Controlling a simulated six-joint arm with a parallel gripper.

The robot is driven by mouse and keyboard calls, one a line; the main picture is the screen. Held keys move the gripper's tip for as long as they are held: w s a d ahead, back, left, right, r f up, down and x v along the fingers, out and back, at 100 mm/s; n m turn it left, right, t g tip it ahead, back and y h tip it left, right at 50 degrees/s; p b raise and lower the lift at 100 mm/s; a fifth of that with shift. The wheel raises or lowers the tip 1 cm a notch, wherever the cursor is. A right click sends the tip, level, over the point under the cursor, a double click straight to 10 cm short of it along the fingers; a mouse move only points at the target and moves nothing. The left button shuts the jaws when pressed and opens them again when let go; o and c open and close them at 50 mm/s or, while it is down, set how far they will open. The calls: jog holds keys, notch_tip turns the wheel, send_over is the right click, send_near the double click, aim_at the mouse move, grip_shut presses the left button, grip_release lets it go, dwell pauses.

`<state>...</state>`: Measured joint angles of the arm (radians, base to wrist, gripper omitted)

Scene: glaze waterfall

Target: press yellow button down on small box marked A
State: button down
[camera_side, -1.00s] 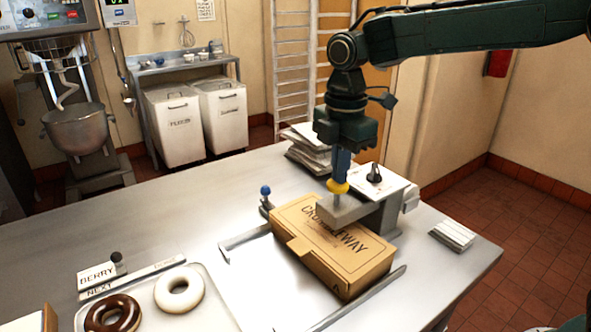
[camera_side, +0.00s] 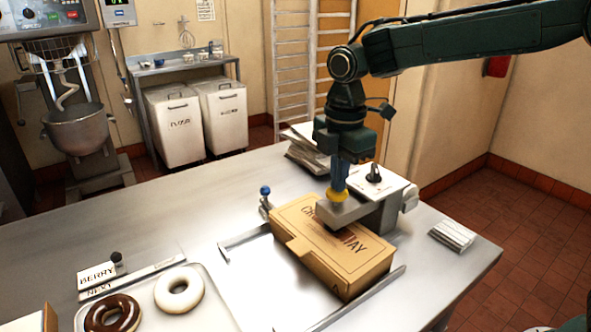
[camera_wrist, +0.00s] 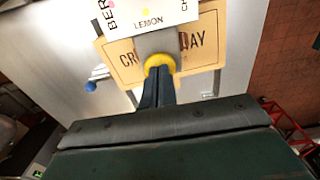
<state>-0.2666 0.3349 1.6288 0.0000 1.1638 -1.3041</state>
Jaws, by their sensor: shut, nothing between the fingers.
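The yellow button (camera_side: 337,195) sits on the grey arm (camera_side: 352,208) of a small machine, over a tan cardboard box (camera_side: 345,262) on the steel table. In the wrist view the fingertips (camera_wrist: 156,76) meet the button (camera_wrist: 160,62), with the box (camera_wrist: 208,38) beyond. The grey arm's end is at or just above the lid; I cannot tell which.
The white-topped machine (camera_side: 383,180) with a black knob stands behind the box. Metal guide rails (camera_side: 365,300) flank the box. A blue-knobbed post (camera_side: 265,192) stands left of it. A tray (camera_side: 215,312) with two doughnuts is at front left, papers (camera_side: 452,235) at right.

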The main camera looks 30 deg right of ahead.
jog(key=shift+f, duration=0.45)
notch_tip(320, 180, up, 15)
dwell(0.7)
jog(key=shift+s+d, duration=0.1)
dwell(0.6)
jog(key=s+d+f+m+t, duration=0.1)
jog(key=s+d+m+t, duration=0.1)
jog(key=s+d+m, duration=0.4)
jog(key=s+d+m+t, duration=0.15)
jog(key=s+m, duration=0.25)
jog(key=s, duration=0.4)
jog(key=s+d+f+m+t, duration=0.2)
jog(key=s+d+f+m, duration=0.2)
jog(key=s+f+m, duration=0.4)
jog(key=shift+s+f, duration=0.55)
jog(key=shift+s, duration=1.1)
jog(key=shift+d, duration=0.1)
